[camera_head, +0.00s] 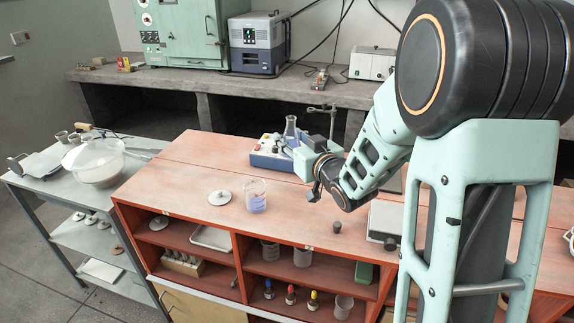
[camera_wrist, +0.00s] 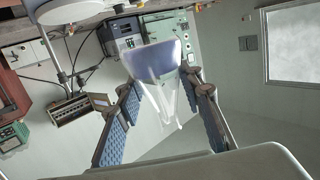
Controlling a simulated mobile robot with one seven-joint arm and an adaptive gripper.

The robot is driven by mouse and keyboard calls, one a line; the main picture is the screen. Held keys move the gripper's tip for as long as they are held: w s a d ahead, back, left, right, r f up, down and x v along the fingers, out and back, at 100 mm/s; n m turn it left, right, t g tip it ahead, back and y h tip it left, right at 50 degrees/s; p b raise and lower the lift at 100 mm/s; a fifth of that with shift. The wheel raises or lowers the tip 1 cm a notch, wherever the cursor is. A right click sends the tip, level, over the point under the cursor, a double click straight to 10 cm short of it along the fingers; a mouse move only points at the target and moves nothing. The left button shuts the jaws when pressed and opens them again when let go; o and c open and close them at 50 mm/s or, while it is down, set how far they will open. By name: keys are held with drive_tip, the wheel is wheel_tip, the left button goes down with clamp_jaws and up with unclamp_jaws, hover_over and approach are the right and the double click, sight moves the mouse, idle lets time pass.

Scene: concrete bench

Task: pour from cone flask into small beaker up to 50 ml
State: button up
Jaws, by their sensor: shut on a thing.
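The cone flask (camera_head: 291,132) is clear glass with bluish liquid low inside.
A blue-and-white stirrer (camera_head: 268,155) with a stand is behind the beaker. A white round lid (camera_head: 219,197) lies left of the beaker. A small dark stopper (camera_head: 337,227) and a pale box (camera_head: 384,220) are to the right. The bench's left part is clear.

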sight(283, 157)
drive_tip(key=shift+w+a+f+n+g+y+b, duration=0.15)
drive_tip(key=shift+a+f+n+y+b, duration=0.15)
drive_tip(key=shift+a+f+y+b, duration=0.25)
drive_tip(key=shift+a+f+n+g+y+b, duration=0.25)
drive_tip(key=shift+f+b, duration=0.2)
drive_tip(key=shift+f, duration=0.25)
drive_tip(key=f+n+b, duration=0.1)
drive_tip(key=b, duration=0.2)
drive_tip(key=shift+s+a+f+n+h, duration=0.3)
drive_tip(key=shift+a+f+n+h, duration=0.05)
drive_tip(key=shift+a+f+h, duration=0.05)
drive_tip(key=shift+s+a+f+n+t+b, duration=0.15)
drive_tip(key=shift+a+n+t+b, duration=0.15)
drive_tip(key=shift+b, duration=0.5)
drive_tip(key=shift+s+a+n+b, duration=0.15)
drive_tip(key=shift+a+n+b, duration=0.15)
drive_tip(key=shift+n+b, duration=0.6)
drive_tip(key=shift+s+a+r+n+b, duration=0.2)
drive_tip(key=shift+a+r+n+b, duration=0.25)
drive_tip(key=shift+b, duration=0.6)
drive_tip(key=shift+s+a+f+n+t+h+b, duration=0.25)
drive_tip(key=shift+n+t+b, duration=0.2)
drive_tip(key=shift+b, duration=0.7)
drive_tip(key=shift+w+r, duration=0.1)
drive_tip(key=shift+r, duration=0.15)
